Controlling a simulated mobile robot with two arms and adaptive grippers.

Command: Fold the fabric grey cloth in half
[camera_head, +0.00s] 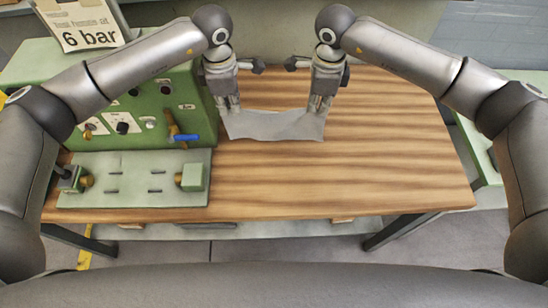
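The grey cloth (275,126) is near the back left part of the wooden table, to the right of the green machine. Its near edge sags between its two corners, and its upper edge dips in the middle. My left gripper (232,106) points down at the cloth's left upper corner. My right gripper (318,104) points down at its right upper corner. Both sets of fingertips look close together at the cloth, but the picture is too small to show whether they pinch it. I cannot tell how much of the cloth is lifted off the table.
A green machine (150,105) with knobs and a blue-handled valve (185,138) stands left of the cloth. A pale green plate (130,190) with fittings lies in front of it. A "6 bar" sign (85,25) stands on top. The wooden table (350,175) is clear in front and right.

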